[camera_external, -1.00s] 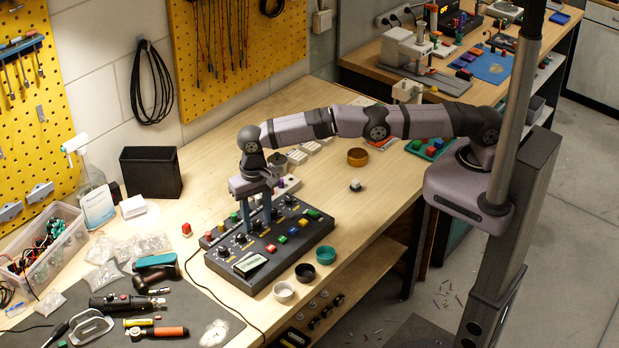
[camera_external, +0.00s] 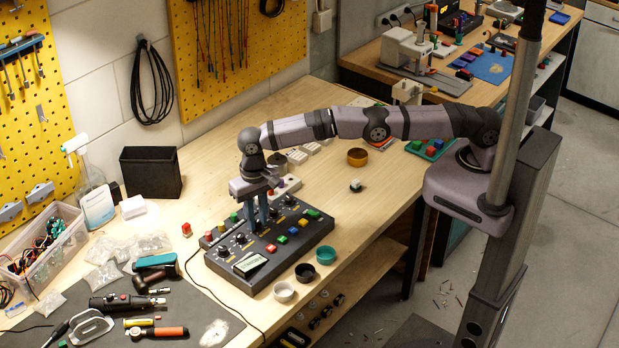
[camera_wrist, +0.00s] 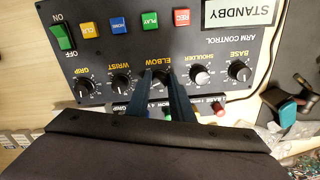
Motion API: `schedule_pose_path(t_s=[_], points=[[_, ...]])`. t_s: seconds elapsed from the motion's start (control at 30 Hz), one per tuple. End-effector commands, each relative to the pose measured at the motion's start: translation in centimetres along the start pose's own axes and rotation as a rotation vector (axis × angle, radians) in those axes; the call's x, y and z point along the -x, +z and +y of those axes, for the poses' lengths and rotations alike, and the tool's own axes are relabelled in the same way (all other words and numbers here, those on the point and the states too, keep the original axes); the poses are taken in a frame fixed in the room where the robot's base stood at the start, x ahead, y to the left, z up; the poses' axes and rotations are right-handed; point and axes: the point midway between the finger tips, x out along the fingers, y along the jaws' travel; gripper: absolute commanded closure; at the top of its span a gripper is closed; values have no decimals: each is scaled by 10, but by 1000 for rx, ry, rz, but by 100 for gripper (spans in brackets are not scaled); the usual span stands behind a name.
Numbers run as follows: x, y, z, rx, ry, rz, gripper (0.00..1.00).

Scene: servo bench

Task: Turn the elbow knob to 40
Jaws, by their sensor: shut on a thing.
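The dark control box (camera_external: 235,280) lies on the wooden bench and carries a row of black knobs. In the wrist view its panel (camera_wrist: 220,46) is labelled ARM CONTROL, and the elbow knob (camera_wrist: 161,76) sits under the ELBOW label between the shoulder knob (camera_wrist: 202,76) and the wrist knob (camera_wrist: 120,83). My gripper (camera_external: 257,224) points down at the box. In the wrist view my gripper (camera_wrist: 161,80) has one finger on each side of the elbow knob and is shut on it. The fingers hide much of the knob and its scale, so its setting is unreadable.
The base knob (camera_wrist: 240,70) and grip knob (camera_wrist: 84,87) sit at the row's ends. The display (camera_wrist: 240,13) reads STANDBY. Coloured buttons and a green switch (camera_wrist: 62,38) are close by. Three small bowls, including a teal one (camera_external: 326,255), stand beside the box.

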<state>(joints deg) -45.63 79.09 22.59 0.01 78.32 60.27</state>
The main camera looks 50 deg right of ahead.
Motion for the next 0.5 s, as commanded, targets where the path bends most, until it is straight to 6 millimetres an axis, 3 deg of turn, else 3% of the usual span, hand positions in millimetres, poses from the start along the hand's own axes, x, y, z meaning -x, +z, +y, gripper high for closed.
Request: schedule_pose_path(t_s=[0.5], points=[[0, -1, 1, 413, 0, 1, 100]])
